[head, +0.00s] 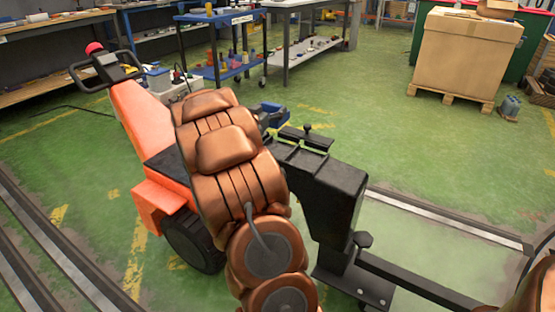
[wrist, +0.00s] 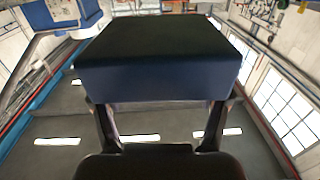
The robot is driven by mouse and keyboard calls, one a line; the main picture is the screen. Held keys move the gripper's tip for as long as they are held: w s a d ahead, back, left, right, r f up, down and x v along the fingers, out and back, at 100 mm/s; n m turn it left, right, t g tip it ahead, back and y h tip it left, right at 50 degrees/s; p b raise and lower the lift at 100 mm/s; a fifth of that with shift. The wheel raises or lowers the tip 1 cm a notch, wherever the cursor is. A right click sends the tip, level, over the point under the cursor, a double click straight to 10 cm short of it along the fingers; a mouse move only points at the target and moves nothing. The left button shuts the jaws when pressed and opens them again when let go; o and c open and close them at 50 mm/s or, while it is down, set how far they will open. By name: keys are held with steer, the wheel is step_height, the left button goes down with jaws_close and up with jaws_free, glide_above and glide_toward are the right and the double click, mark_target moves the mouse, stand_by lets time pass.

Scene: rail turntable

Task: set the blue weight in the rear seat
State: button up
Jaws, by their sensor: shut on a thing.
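The blue weight (wrist: 155,84) is a dark blue block with a near-black top face, and it fills the upper middle of the wrist view. My gripper (wrist: 160,106) is shut on it, with one finger at each side. In the head view a blue piece (head: 271,114), apparently the weight, shows just past my copper arm and beside the black stand. My gripper is mostly hidden there by the arm. The black stand (head: 335,190) has a flat arm on top with a small knob (head: 308,128). I cannot tell which part is the rear seat.
An orange cart (head: 135,115) with a black handle stands left of my arm. Rails (head: 50,250) cross the floor at the left and right. Workbenches (head: 220,72) stand at the back, and a large carton (head: 466,52) on a pallet at the back right. The green floor between is clear.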

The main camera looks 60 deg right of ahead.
steer(key=shift+s+d+f+g, duration=0.35)
steer(key=shift+s+f, duration=0.2)
steer(key=shift+s, duration=0.2)
steer(key=shift+s+d+f+b, duration=0.1)
steer(key=shift+f+b, duration=1.9)
steer(key=shift+f, duration=2.9)
steer(key=shift+f, duration=0.15)
steer(key=o, duration=1.8)
steer(key=shift+a, duration=0.4)
steer(key=a+p, duration=0.2)
steer(key=a, duration=0.9)
steer(key=shift+s, duration=0.3)
steer(key=shift+a, duration=0.1)
